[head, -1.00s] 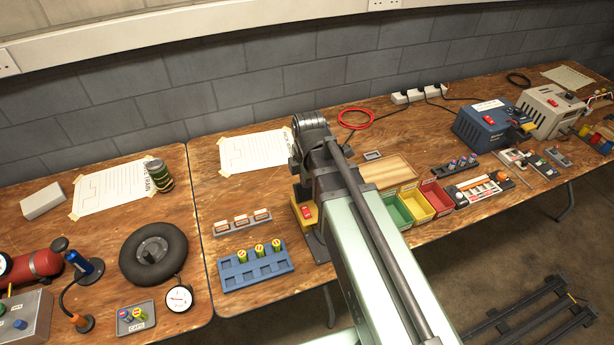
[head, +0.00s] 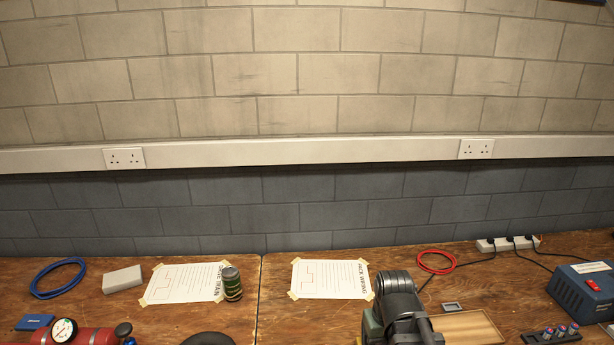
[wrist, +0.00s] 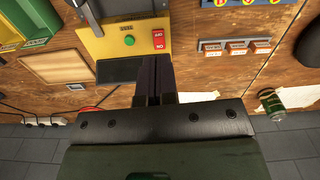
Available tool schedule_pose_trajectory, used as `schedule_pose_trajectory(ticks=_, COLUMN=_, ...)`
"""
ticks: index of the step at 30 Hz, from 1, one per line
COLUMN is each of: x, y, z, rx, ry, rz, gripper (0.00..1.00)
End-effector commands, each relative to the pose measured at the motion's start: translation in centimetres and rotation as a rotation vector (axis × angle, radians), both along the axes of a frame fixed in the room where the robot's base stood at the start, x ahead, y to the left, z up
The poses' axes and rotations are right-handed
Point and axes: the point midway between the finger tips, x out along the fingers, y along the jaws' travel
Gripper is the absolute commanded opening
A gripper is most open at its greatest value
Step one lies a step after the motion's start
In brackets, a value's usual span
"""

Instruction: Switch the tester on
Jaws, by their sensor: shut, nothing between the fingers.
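The tester is a yellow box (wrist: 119,48) at the top middle of the wrist view. Its face carries a red rocker switch (wrist: 160,37) with ON and OFF lettering and a round green button or lamp (wrist: 128,40). Which way the rocker is tipped I cannot tell. My gripper (wrist: 154,58) is shut and empty. Its dark fingertips are close to the tester's edge, just below the red switch in the picture; whether they touch it I cannot tell. In the head view the tester and the fingertips are out of sight, and only part of my arm shows.
A wooden board (wrist: 63,68) and a green bin (wrist: 40,17) lie left of the tester in the wrist view. A rack of white-and-orange parts (wrist: 235,46) and a green can (wrist: 269,103) are to the right. A blue power unit (head: 583,290) stands at right in the head view.

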Motion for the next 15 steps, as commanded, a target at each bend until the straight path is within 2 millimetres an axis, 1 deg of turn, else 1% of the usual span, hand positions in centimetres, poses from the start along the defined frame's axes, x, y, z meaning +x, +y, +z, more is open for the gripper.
schedule_pose_trajectory(ticks=1, x=-1.1, y=0.1, z=0.0, rx=0.000, ry=0.002, rz=-0.086, gripper=0.00)
schedule_pose_trajectory(ticks=2, x=-1.6, y=0.2, z=0.0, rx=0.000, ry=0.003, rz=-0.131, gripper=0.00)
schedule_pose_trajectory(ticks=3, x=-2.4, y=0.4, z=0.0, rx=0.000, ry=0.005, rz=-0.160, gripper=0.00)
schedule_pose_trajectory(ticks=5, x=-2.8, y=0.6, z=0.0, rx=-0.001, ry=0.005, rz=-0.150, gripper=0.00)
schedule_pose_trajectory(ticks=10, x=-2.4, y=0.6, z=-0.1, rx=0.000, ry=0.004, rz=-0.147, gripper=0.00)
schedule_pose_trajectory(ticks=11, x=-2.1, y=0.5, z=-0.1, rx=0.000, ry=0.004, rz=-0.148, gripper=0.00)
schedule_pose_trajectory(ticks=12, x=-1.0, y=0.4, z=-0.2, rx=0.001, ry=0.000, rz=-0.142, gripper=0.00)
schedule_pose_trajectory(ticks=14, x=0.1, y=0.4, z=-0.2, rx=0.002, ry=-0.014, rz=-0.035, gripper=0.00)
schedule_pose_trajectory(ticks=15, x=0.8, y=0.4, z=-0.2, rx=0.002, ry=-0.025, rz=0.075, gripper=0.00)
